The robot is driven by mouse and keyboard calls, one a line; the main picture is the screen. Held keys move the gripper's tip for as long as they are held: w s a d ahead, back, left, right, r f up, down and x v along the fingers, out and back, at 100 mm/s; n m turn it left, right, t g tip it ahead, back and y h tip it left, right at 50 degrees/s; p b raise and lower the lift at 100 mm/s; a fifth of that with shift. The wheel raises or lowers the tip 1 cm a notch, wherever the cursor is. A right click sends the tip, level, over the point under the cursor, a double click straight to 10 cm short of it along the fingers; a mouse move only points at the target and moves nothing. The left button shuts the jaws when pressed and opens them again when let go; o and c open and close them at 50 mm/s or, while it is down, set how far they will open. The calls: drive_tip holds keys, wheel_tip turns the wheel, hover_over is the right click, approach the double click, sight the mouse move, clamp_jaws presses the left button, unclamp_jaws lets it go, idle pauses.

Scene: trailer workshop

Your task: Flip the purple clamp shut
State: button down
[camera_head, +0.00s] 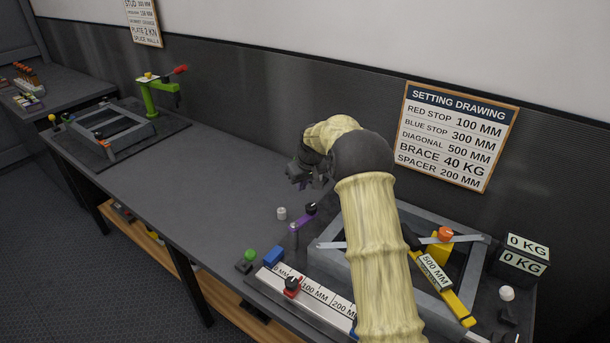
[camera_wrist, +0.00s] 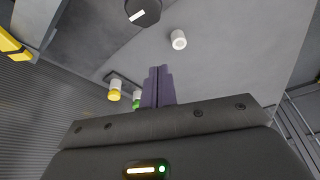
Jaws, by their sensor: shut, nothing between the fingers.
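The purple clamp (camera_head: 302,219) stands at the left end of the grey frame on the right half of the bench. Its purple arm slants up to the right and a black knob sits at its upper end. My gripper (camera_head: 301,183) is above the bench, behind and above the clamp in the head view, and apart from it. In the wrist view its two purple-grey fingers (camera_wrist: 158,86) are together and empty. I cannot tell the clamp for certain in the wrist view; a dark knob with a white mark shows at the top there.
A white cylinder (camera_head: 281,213) stands close left of the clamp. The grey frame (camera_head: 325,262) is partly hidden by my arm. The middle bench is clear.

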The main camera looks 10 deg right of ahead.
sight(304, 217)
drive_tip(key=shift+s+d+f+p, duration=0.25)
drive_tip(key=shift+s+f+p, duration=0.4)
drive_tip(key=shift+f, duration=0.25)
drive_tip(key=shift+s+d+f+p, duration=0.2)
drive_tip(key=shift+s+f+p, duration=0.2)
drive_tip(key=shift+s+f, duration=0.4)
drive_tip(key=shift+w+d, duration=0.1)
